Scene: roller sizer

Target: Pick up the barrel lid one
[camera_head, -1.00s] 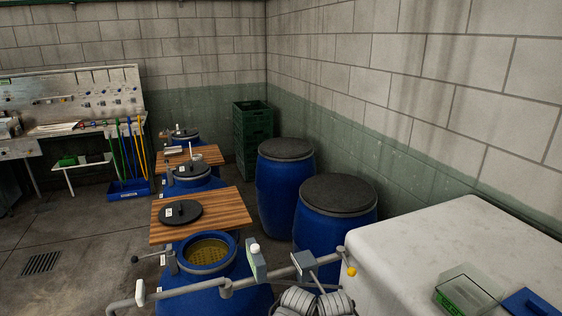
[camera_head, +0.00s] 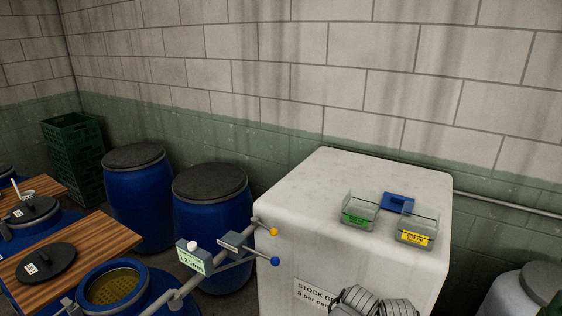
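The tag is too small to read. Beside the board stands an open blue barrel (camera_head: 86,305) with a yellowish perforated surface inside. A second dark lid-like disc (camera_head: 32,209) with a white tag is farther back at the left edge. I cannot tell from the tags which one is lid one. Neither of my grippers is clearly visible.
Two closed blue barrels (camera_head: 138,205) (camera_head: 212,226) stand by the wall. A large white tank (camera_head: 335,195) carries two clear bins (camera_head: 361,212) (camera_head: 417,231) and a blue item (camera_head: 398,203). Grey pipework with valves (camera_head: 230,256) crosses in front. Green crates (camera_head: 75,150) are stacked at left.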

